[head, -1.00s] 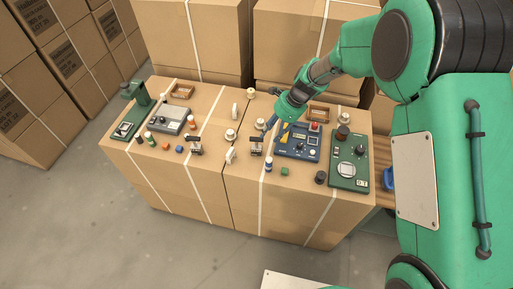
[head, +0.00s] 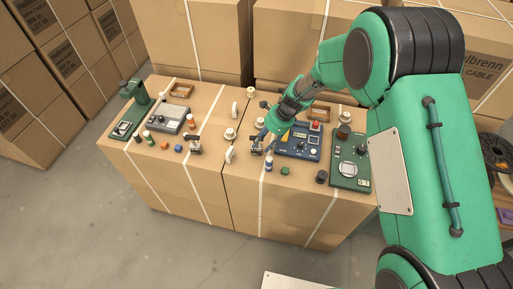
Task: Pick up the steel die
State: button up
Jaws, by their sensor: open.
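I cannot single out the steel die for certain at this size; several small pieces lie on the carton top. My gripper (head: 267,136) hangs low over the middle of the carton top, left of the blue control box (head: 299,143). Its fingers point down and left and are open, with nothing visible between them. They are close to a small dark-and-metal clamp-like device (head: 256,149) and partly cover it. I cannot tell whether they touch it. A similar device (head: 195,147) stands farther left.
The carton top (head: 215,180) also holds a green tester (head: 350,165), a grey instrument (head: 169,119), a green press (head: 136,92), a green cube (head: 285,171), a dark cylinder (head: 321,177) and a blue-and-white bottle (head: 268,164). Stacked cartons (head: 205,45) stand behind. The front strip is mostly clear.

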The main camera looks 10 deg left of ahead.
aim_at(258, 147)
jog(key=shift+f, duration=0.1)
jog(key=shift+b+x, duration=1)
jog(key=shift+x, duration=1.55)
jog(key=shift+w, duration=0.1)
grip_shut()
